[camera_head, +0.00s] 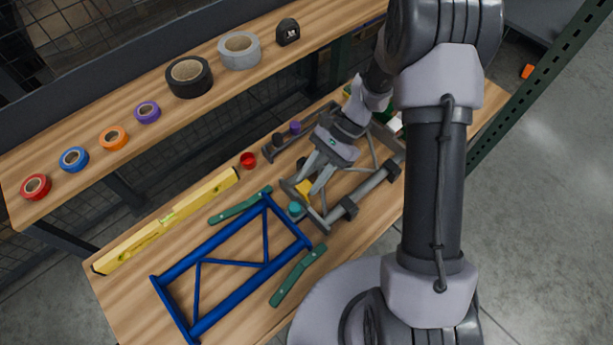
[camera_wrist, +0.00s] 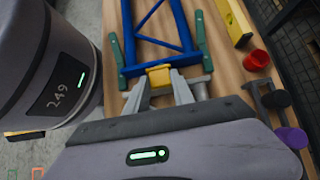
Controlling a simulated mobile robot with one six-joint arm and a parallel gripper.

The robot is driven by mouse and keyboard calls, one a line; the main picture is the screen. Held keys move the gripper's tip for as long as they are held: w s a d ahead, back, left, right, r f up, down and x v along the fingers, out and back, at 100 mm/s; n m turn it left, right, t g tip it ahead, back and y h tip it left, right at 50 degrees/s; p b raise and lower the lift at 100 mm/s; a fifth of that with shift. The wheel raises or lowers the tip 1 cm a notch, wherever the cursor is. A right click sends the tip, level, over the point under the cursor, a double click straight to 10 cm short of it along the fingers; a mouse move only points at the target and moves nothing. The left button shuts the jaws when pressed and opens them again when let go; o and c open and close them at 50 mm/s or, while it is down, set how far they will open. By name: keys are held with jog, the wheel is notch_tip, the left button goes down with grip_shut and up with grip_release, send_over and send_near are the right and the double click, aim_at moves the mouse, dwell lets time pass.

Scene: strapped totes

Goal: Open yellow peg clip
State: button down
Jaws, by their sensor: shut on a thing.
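The yellow peg clip (camera_wrist: 158,76) shows between my gripper's fingertips in the wrist view, near the end bar of the blue frame. In the head view the yellow clip (camera_head: 303,188) is partly hidden by the fingers, at the near end of the grey frame (camera_head: 375,180). My gripper (camera_head: 312,184) points down over the bench and is shut on the yellow clip. In the wrist view my gripper (camera_wrist: 160,86) has a finger on each side of the clip. How the clip sits on the frame below is not clear.
A teal cap (camera_head: 295,209) and a red cup (camera_head: 248,159) are close to my gripper. A yellow level (camera_head: 165,222) lies along the back edge. Several tape rolls (camera_head: 189,77) stand on the shelf.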

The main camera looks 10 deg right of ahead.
jog(key=shift+w+d+f+g+y, duration=0.25)
jog(key=shift+d+f+g+y, duration=0.2)
jog(key=shift+y, duration=0.3)
jog(key=shift+w+d+f+g+y, duration=0.3)
jog(key=shift+d+g+y, duration=0.1)
jog(key=shift+g+y, duration=0.25)
jog(key=shift+w+d+f+g+y, duration=0.3)
jog(key=shift+d+g+y, duration=0.1)
jog(key=shift+y, duration=0.4)
jog(key=c, duration=1.1)
grip_release()
